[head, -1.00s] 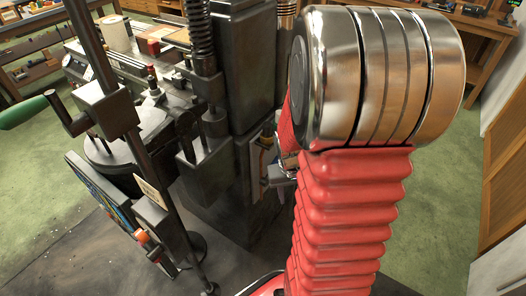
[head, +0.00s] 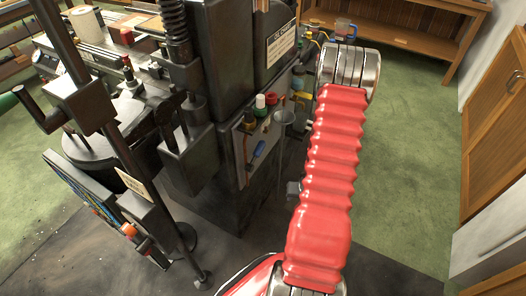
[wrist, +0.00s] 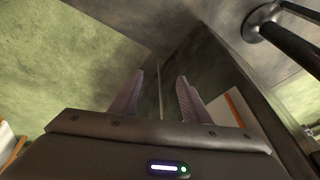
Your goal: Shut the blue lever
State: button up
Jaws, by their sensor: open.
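The blue lever (head: 259,148) is on the pale control panel (head: 243,158) on the side of the dark machine in the head view. It is small and sits tilted, low on the panel. My gripper (wrist: 160,78) shows in the wrist view with its two fingers apart and nothing between them. Beyond the fingers are dark machine faces and floor. I cannot make out the blue lever in the wrist view.
Red, white and green knobs (head: 260,101) sit above the lever. A dark rod (wrist: 290,40) is at the wrist view's upper right. Green floor (head: 410,150) is open to the right, before a wooden cabinet (head: 500,130).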

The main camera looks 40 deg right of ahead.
notch_tip(320, 180, down, 5)
jog(key=w+m+t, duration=0.2)
jog(key=t, duration=0.2)
jog(key=m+t+h, duration=0.1)
jog(key=m+t, duration=0.3)
jog(key=t, duration=0.6)
send_near(256, 156)
jog(key=s+d, duration=0.3)
jog(key=s, duration=0.1)
jog(key=shift+a+r, duration=0.15)
jog(key=shift+r, duration=0.15)
jog(key=shift+w, duration=0.1)
jog(key=w+d, duration=0.2)
jog(key=w, duration=1.1)
jog(key=shift+w, duration=0.3)
jog(key=shift+d, duration=0.15)
grip_shut()
jog(key=shift+f, duration=0.1)
